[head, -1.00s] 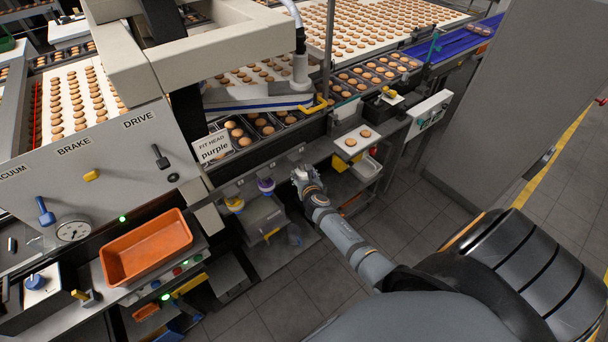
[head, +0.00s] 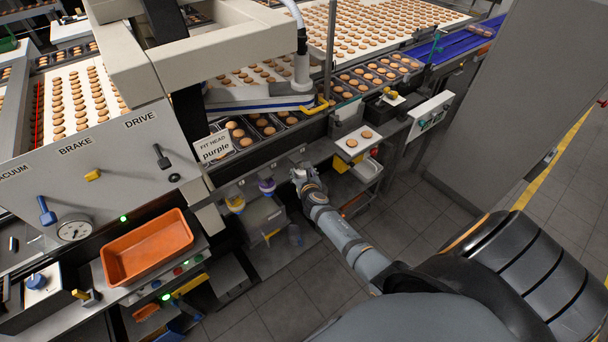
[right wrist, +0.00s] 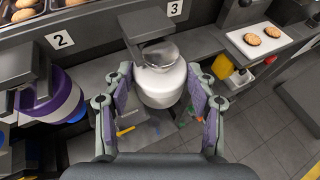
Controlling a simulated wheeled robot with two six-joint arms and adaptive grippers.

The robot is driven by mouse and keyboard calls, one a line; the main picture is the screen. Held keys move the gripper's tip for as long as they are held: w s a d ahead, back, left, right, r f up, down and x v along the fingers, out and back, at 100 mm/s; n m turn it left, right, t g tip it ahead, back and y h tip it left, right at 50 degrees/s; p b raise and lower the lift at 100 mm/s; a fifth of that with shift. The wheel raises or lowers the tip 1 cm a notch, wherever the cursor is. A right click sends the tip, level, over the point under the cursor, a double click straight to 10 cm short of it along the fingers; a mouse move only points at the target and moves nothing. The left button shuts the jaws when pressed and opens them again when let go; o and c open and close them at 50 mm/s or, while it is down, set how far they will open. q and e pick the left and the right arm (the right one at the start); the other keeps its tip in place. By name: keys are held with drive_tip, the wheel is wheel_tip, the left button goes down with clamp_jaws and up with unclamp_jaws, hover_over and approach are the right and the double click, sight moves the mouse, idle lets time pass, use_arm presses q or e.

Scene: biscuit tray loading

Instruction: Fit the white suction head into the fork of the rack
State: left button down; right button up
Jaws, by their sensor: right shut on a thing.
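My right gripper (right wrist: 160,108) is shut on the white suction head (right wrist: 162,84), with a finger on each side of it. The head is upright, and its clear-grey neck is close against a grey fork (right wrist: 146,24) of the rack, between the labels 2 and 3. I cannot tell whether the neck is inside the fork. In the head view my right gripper (head: 299,174) is at the rack front, right of the purple suction head (head: 267,187). The purple head also shows at the left in the right wrist view (right wrist: 62,98). My left gripper is out of view.
A sign (head: 214,147) reads "FIT HEAD purple". A white plate with two biscuits (head: 350,148) is right of my gripper. An orange bin (head: 148,246) stands left.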

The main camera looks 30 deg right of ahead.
sight(298, 167)
drive_tip(key=shift+w+a+b, duration=0.1)
drive_tip(key=shift+w+b, duration=0.3)
drive_tip(key=shift+w, duration=1.15)
drive_tip(key=o, duration=1.5)
drive_tip(key=shift+w, duration=0.1)
drive_tip(key=shift+r, duration=0.1)
drive_tip(key=shift+s, duration=0.25)
drive_tip(key=shift+s+a, duration=0.1)
drive_tip(key=shift+s, duration=0.1)
drive_tip(key=v, duration=1.1)
drive_tip(key=shift+s+r, duration=0.15)
drive_tip(key=shift+s, duration=0.05)
drive_tip(key=shift+c, duration=0.2)
